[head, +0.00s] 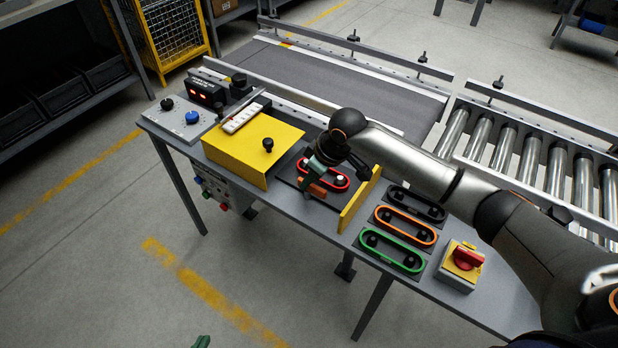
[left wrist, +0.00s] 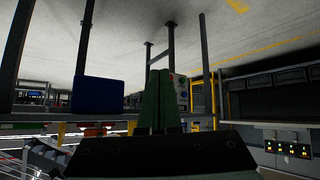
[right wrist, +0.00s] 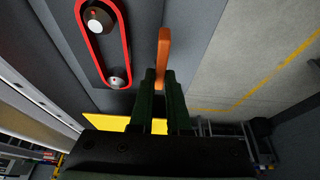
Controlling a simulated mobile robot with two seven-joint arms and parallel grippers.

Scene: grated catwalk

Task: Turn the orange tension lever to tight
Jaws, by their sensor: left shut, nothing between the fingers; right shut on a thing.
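The orange tension lever (head: 317,189) is on the dark plate of the workbench, beside a red belt (head: 343,184). My right gripper (head: 311,174) reaches down to it and is shut on it. In the right wrist view the lever (right wrist: 164,48) sticks out beyond the closed fingertips (right wrist: 160,90), apart from the red belt (right wrist: 95,48) looped around two pulleys. The arm hides part of the lever and belt in the head view. My left gripper (head: 202,342) shows only its tip at the bottom edge, away from the bench. Its fingers (left wrist: 165,100) are shut and empty.
A yellow block (head: 254,143) and a yellow upright plate (head: 359,201) flank the red belt. Black, orange (head: 405,225) and green belts lie to the right, near a red knob (head: 467,257). A conveyor (head: 350,75) runs behind. The floor at front left is clear.

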